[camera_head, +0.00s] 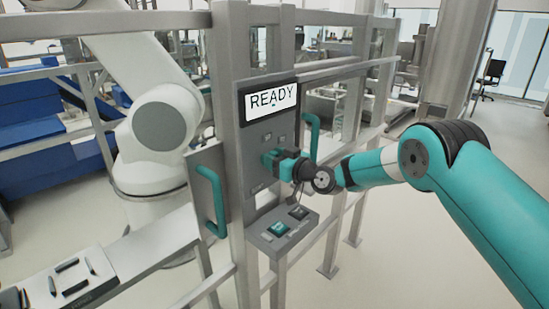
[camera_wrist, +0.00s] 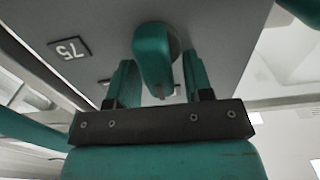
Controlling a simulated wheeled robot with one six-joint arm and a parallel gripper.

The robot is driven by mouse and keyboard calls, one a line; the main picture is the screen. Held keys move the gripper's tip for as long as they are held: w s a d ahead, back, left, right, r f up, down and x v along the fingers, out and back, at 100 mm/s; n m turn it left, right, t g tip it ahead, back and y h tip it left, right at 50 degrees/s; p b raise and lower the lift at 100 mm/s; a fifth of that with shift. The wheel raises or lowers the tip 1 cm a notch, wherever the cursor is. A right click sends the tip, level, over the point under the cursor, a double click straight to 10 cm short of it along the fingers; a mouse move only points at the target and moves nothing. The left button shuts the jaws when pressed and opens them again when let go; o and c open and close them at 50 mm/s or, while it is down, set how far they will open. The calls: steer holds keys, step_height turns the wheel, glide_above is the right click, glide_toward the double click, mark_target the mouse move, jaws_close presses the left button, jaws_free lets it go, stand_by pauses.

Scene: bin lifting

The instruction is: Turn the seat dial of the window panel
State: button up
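The grey window panel (camera_head: 258,132) is mounted on a grey frame post, with a lit READY screen (camera_head: 271,99) at its top. A teal dial knob (camera_wrist: 153,52) sticks out of the panel face in the wrist view. My gripper (camera_head: 277,161) is at the middle of the panel, and in the head view it hides most of the dial. In the wrist view its two teal fingers (camera_wrist: 157,68) stand open, one on each side of the knob. A gap shows beside each finger, so they appear apart from the knob.
A small dark label plate (camera_wrist: 70,48) is beside the knob. Below the panel is a box (camera_head: 285,228) with a green button and a dark button. Teal handles (camera_head: 212,200) (camera_head: 312,135) flank the panel. A white robot arm (camera_head: 160,125) stands behind the frame.

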steer(key=shift+b, duration=0.3)
steer(key=shift+d+f+m+b, duration=0.1)
steer(key=shift+f+m+b, duration=0.1)
steer(key=shift+m+b, duration=0.45)
steer(key=m+b, duration=0.1)
steer(key=b, duration=0.1)
steer(key=m+b, duration=0.1)
steer(key=m, duration=0.1)
steer(key=shift+w+d+f+b, duration=0.1)
steer(key=shift+w+d+b, duration=0.05)
steer(key=shift+w+b, duration=0.2)
steer(key=m+b, duration=0.1)
steer(key=m, duration=0.1)
steer(key=m+b, duration=0.2)
steer(key=m, duration=0.1)
steer(key=shift+w+d+f+m, duration=0.2)
steer(key=shift+d+m, duration=0.05)
steer(key=shift+m, duration=0.1)
steer(key=shift+w+f+m+b, duration=0.15)
steer(key=shift+f+m, duration=0.1)
steer(key=shift+m, duration=1.4)
steer(key=shift+s+f+m+b, duration=0.1)
steer(key=shift+f+m+b, duration=0.15)
steer(key=shift+m, duration=1.35)
steer(key=shift+w+f+m+b, duration=0.1)
steer(key=shift+f+m, duration=0.15)
steer(key=shift+m, duration=1.4)
steer(key=o, duration=0.5)
steer(key=shift+d, duration=0.1)
